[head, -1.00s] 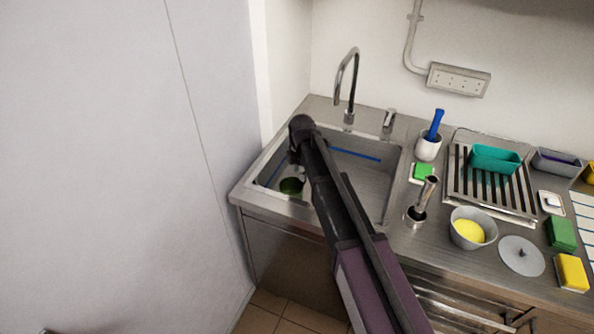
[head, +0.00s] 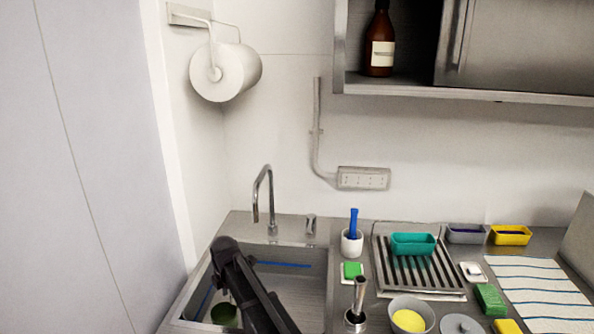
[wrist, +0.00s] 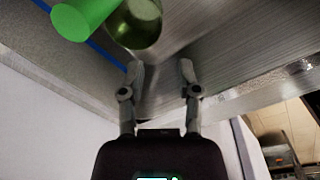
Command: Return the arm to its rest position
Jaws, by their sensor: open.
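My arm (head: 250,295) reaches from the bottom of the head view over the sink (head: 310,285). My gripper (wrist: 160,68) shows in the wrist view with its two fingers apart and nothing between them. A green cup-like thing (wrist: 85,15) and a round, shiny olive-green container (wrist: 138,25) lie just beyond the fingertips, apart from them. The fingers are hidden behind the arm in the head view.
The faucet (head: 263,200) stands behind the sink. Right of it are a white cup with a blue handle (head: 352,240), a drying rack holding a teal tub (head: 413,244), and a bowl with a yellow thing (head: 408,320). A wall cabinet (head: 520,50) hangs above. A grey panel (head: 70,170) rises at left.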

